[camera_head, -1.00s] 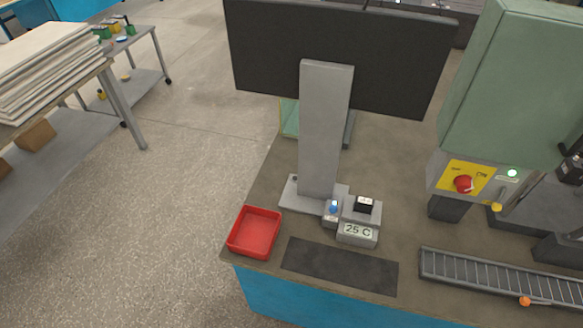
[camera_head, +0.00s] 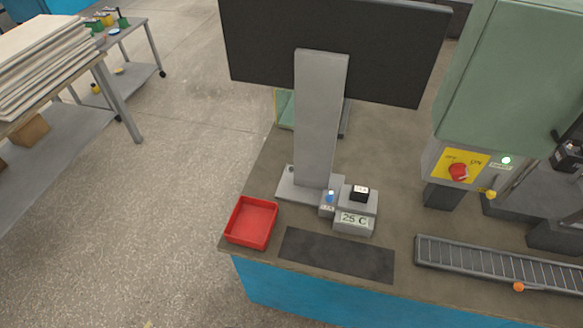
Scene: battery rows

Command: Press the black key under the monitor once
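The black key (camera_head: 359,194) sits on top of a small grey box on the table, under the dark monitor (camera_head: 335,50). A small light label shows on the key. The box's front display (camera_head: 354,219) reads "25 C". A blue button (camera_head: 330,196) on a small grey block stands just left of the key. The monitor's grey stand (camera_head: 319,120) rises behind them. Neither of my grippers shows in the head view, so nothing of mine is seen touching the key.
A red tray (camera_head: 251,222) stands at the table's front left corner, beside a dark mat (camera_head: 337,256). A roller conveyor (camera_head: 500,265) lies at the right. A green machine (camera_head: 510,85) with a red switch (camera_head: 459,172) stands behind it.

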